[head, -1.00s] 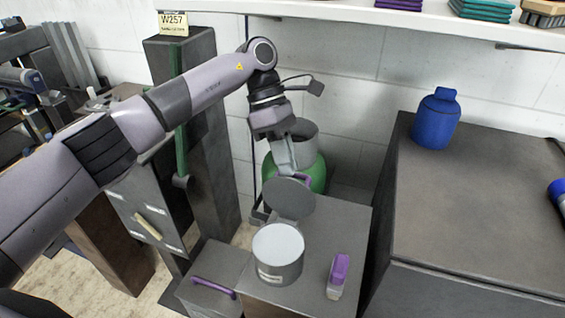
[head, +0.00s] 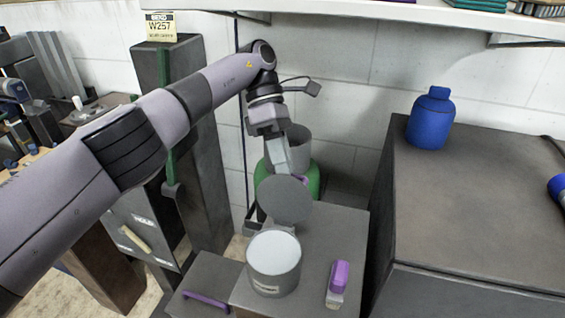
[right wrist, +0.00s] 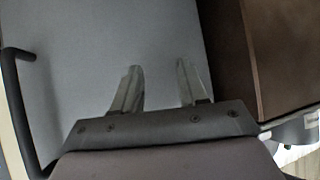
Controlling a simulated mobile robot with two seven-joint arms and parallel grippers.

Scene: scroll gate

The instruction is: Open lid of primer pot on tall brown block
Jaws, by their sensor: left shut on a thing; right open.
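The primer pot (head: 273,275) is a grey round can with a pale top surface showing inside its rim. It stands on the tall brown block (head: 337,235). Its grey round lid (head: 285,200) is tilted up steeply at the pot's far side. My left gripper (head: 299,176) is shut at the lid's upper edge, by a small purple part; the lid partly hides the fingertips. My right gripper (right wrist: 157,85) is open and empty in the right wrist view, over a plain grey surface.
A purple-topped brush or block (head: 339,283) lies right of the pot. A lower box with a purple handle (head: 206,299) stands to the left. A green container (head: 313,180) is behind. A blue bottle (head: 431,118) stands on the right cabinet (head: 480,190).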

